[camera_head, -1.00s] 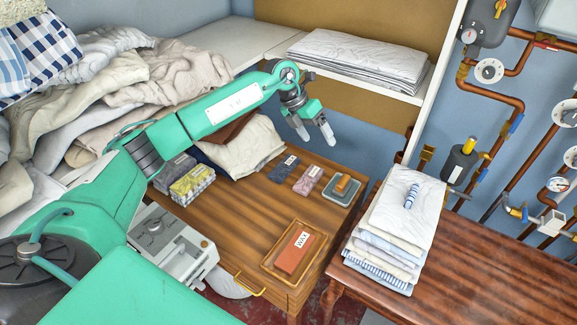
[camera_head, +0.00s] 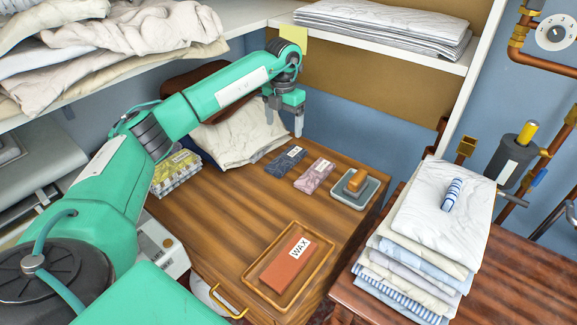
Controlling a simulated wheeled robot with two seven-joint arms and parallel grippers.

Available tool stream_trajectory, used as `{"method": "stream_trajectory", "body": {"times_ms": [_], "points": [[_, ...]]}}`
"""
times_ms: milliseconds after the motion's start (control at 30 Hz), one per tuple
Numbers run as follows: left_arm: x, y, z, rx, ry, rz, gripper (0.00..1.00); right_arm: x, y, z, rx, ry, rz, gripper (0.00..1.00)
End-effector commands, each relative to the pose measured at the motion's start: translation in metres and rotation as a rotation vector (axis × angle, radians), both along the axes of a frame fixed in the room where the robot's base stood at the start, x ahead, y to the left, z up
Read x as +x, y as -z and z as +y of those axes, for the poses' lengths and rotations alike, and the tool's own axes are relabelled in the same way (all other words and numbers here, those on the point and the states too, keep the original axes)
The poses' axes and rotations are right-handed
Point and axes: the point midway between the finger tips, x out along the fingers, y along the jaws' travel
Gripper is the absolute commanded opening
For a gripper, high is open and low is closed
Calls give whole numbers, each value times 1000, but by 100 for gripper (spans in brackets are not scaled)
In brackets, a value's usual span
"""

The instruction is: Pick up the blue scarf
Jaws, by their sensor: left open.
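A dark blue folded scarf (camera_head: 284,162) with a white label lies flat on the wooden cabinet top (camera_head: 215,222), left of a mauve folded one (camera_head: 315,176). My left gripper (camera_head: 284,120) points down, open and empty, above and behind the blue scarf in the picture, with a gap between its fingertips and the scarf. My right gripper is out of view.
A wax block in a wooden tray (camera_head: 251,281) lies at the front. A brush on a grey dish (camera_head: 364,193) sits right. A cream cloth heap (camera_head: 240,135) and yellow patterned cloth (camera_head: 178,170) lie left. A folded linen stack (camera_head: 440,215) stands right.

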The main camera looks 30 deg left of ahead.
Motion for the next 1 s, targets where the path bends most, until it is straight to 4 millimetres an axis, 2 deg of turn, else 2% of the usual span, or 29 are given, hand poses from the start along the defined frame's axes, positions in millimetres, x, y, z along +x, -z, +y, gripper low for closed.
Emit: {"method": "stream_trajectory", "body": {"times_ms": [333,667,900,1000], "points": [[-1,63,0,0,0,5,82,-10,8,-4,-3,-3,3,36],[-1,91,2,-1,0,3,82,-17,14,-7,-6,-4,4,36],[-3,126,5,-2,1,3,82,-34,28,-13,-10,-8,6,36],[-3,133,5,-1,1,2,82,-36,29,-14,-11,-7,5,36]]}}
